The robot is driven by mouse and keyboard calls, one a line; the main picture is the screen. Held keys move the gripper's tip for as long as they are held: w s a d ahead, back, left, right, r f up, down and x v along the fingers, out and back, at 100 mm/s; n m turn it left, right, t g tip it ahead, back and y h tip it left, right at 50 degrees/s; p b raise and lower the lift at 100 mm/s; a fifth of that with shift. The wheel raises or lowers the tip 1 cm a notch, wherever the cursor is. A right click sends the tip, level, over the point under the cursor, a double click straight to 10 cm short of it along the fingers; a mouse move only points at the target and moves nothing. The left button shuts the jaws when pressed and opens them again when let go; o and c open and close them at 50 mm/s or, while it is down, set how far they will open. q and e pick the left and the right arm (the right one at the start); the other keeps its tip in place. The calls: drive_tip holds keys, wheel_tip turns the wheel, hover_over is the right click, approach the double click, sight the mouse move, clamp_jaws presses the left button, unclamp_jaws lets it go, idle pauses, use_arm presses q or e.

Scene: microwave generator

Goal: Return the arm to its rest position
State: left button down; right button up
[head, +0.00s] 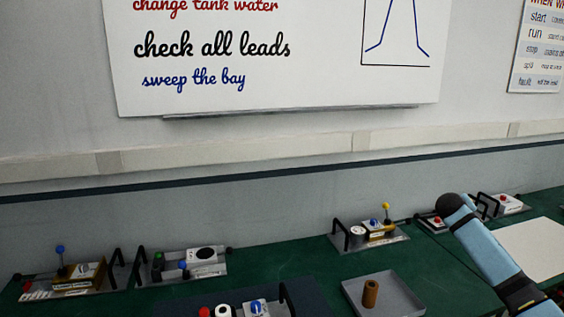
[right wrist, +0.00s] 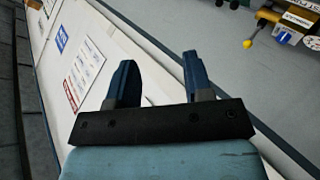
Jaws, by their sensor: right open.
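In the right wrist view my right gripper (right wrist: 162,72) has its two blue fingers apart, with nothing between them. Behind the fingers there is a pale wall panel with posted sheets. In the head view a light blue link of my right arm comes in from the lower right and ends in a black rounded joint, over the right part of the green bench (head: 445,270). The right gripper's fingers do not show in the head view. My left arm and gripper are not in either view.
A grey tray (head: 403,301) with a brown cylinder (head: 370,293) stands at front centre. Several small devices with levers and black handles line the bench, such as one with a yellow knob (head: 376,231). A whiteboard (head: 320,75) hangs on the wall.

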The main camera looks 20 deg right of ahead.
drive_tip(key=w+a+r+n+t+y, duration=0.6)
drive_tip(key=w+a+r+t, duration=0.25)
drive_tip(key=t, duration=0.35)
drive_tip(key=s+a+f+n+g+y, duration=0.1)
drive_tip(key=s+a+f+y, duration=0.1)
drive_tip(key=a+f, duration=0.55)
drive_tip(key=s+a+f+g+y, duration=0.1)
drive_tip(key=s+a+f, duration=0.3)
drive_tip(key=f, duration=0.6)
drive_tip(key=s+a+f+g+y, duration=0.3)
drive_tip(key=s+a+f+y, duration=0.1)
drive_tip(key=s+a+f, duration=1.75)
drive_tip(key=s+a+f+m+g, duration=0.1)
drive_tip(key=s+a, duration=0.4)
drive_tip(key=s, duration=0.3)
drive_tip(key=s+a+f+m+g+y, duration=0.1)
drive_tip(key=s+a, duration=0.4)
drive_tip(key=s, duration=0.4)
drive_tip(key=shift+a+m, duration=0.2)
drive_tip(key=shift+m, duration=0.1)
drive_tip(key=shift+o, duration=0.2)
